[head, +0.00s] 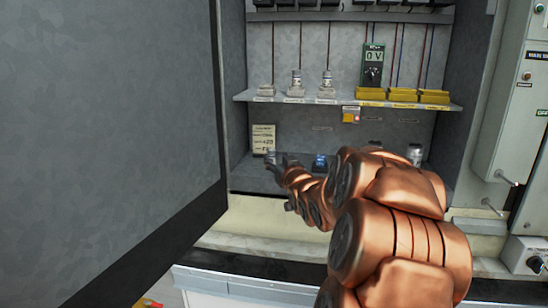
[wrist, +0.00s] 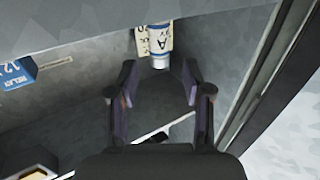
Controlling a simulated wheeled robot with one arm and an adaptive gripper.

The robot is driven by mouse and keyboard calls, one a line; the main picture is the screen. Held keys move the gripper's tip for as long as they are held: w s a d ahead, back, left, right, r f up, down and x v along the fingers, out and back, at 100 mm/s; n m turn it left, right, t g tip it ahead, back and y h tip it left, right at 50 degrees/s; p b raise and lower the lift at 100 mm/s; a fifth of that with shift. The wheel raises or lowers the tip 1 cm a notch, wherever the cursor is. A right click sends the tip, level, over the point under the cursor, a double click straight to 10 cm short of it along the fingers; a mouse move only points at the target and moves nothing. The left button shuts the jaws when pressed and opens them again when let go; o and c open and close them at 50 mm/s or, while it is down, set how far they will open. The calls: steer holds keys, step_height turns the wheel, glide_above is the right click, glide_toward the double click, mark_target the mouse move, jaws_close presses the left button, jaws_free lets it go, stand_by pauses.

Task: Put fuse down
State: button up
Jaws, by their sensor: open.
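A white fuse (wrist: 160,42) with a lettered label is in the wrist view, just beyond my fingertips. My gripper (wrist: 160,80) is open, its two fingers spread apart with empty space between them. The fuse's lower end lies near the gap, and I see no finger touching it. In the head view my gripper (head: 275,160) is low in the cabinet, over the left part of its floor, in front of a printed card (head: 264,137). The fuse is too small there to tell clearly from the gripper.
A blue relay (head: 320,162) sits right of my gripper, and a pale cylinder (head: 415,154) farther right. The shelf (head: 345,100) above bears fuse holders, yellow blocks and a green meter (head: 373,66). The grey door (head: 110,130) stands open at left.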

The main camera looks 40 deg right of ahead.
steer(key=v, duration=0.6)
steer(key=shift+s, duration=0.25)
steer(key=shift+a, duration=0.1)
steer(key=s+a+f+n+g+y, duration=0.1)
steer(key=s+a+f+g+y, duration=0.15)
steer(key=a+f+g, duration=0.45)
steer(key=s+a+f+n+g+y, duration=0.1)
steer(key=a+f+g+y, duration=0.15)
steer(key=a+f, duration=0.85)
steer(key=s+a+f+n+g+y, duration=0.1)
steer(key=s+a+g, duration=0.3)
steer(key=s+a, duration=0.5)
steer(key=s+a+n+g+y, duration=0.1)
steer(key=s+a+g, duration=0.4)
steer(key=s+a, duration=0.5)
steer(key=s+n, duration=0.1)
steer(key=s, duration=0.4)
steer(key=shift+a+f+y, duration=0.35)
steer(key=shift+f+y, duration=0.05)
steer(key=shift+g, duration=0.25)
